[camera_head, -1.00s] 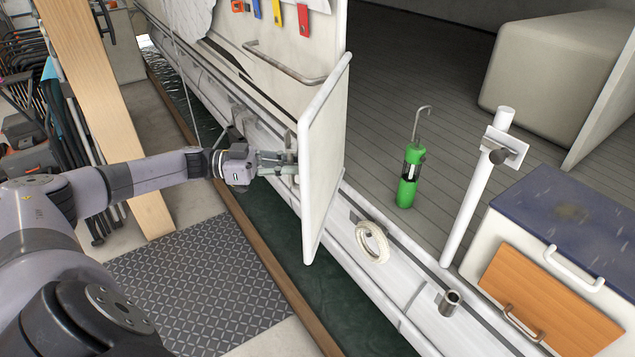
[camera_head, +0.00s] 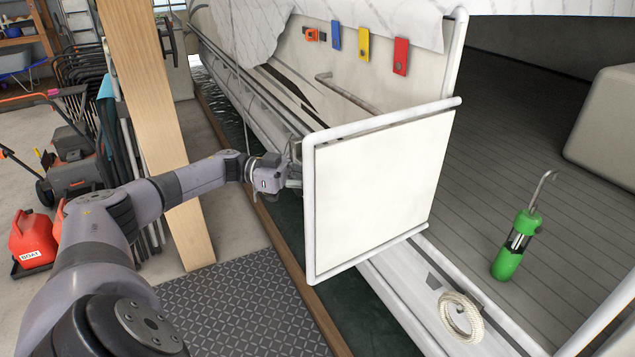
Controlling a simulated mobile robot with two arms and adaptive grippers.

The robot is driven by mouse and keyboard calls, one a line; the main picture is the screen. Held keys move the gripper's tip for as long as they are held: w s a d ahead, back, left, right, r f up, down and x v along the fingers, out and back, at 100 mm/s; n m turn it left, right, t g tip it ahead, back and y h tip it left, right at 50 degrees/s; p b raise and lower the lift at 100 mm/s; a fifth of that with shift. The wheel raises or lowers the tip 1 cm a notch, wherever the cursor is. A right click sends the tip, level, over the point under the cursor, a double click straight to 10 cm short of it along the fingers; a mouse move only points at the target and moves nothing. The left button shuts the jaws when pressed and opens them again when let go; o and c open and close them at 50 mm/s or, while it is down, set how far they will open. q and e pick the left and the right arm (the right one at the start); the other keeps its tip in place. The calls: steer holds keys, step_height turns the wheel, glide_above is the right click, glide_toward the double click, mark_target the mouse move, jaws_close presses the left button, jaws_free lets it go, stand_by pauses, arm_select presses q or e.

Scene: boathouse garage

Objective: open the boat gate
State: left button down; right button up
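The boat gate (camera_head: 378,190) is a white panel in a white tube frame. It stands swung outward from the boat's side, over the dark water, with its outer post towards me. The gateway beside it, leading to the grey deck (camera_head: 540,110), is open. My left arm reaches in from the left, and my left gripper (camera_head: 291,178) is at the gate's outer left edge. Its fingers are mostly hidden by the wrist and the gate post, so I cannot tell whether they hold it. My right gripper is not in view.
A green lamp with a hook (camera_head: 508,250) stands on the deck. A coiled rope (camera_head: 461,316) lies on the white side ledge. A wooden post (camera_head: 150,120) stands behind my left arm. A red fuel can (camera_head: 32,240) is at the left. A patterned mat (camera_head: 240,305) covers the dock.

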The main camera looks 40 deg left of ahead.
arm_select(q)
steer(key=shift+w+a+f, duration=0.1)
steer(key=shift+w+a, duration=0.05)
steer(key=shift+a, duration=0.15)
steer(key=c, duration=1.7)
jaws_free()
steer(key=shift+o, duration=0.2)
steer(key=v, duration=1.2)
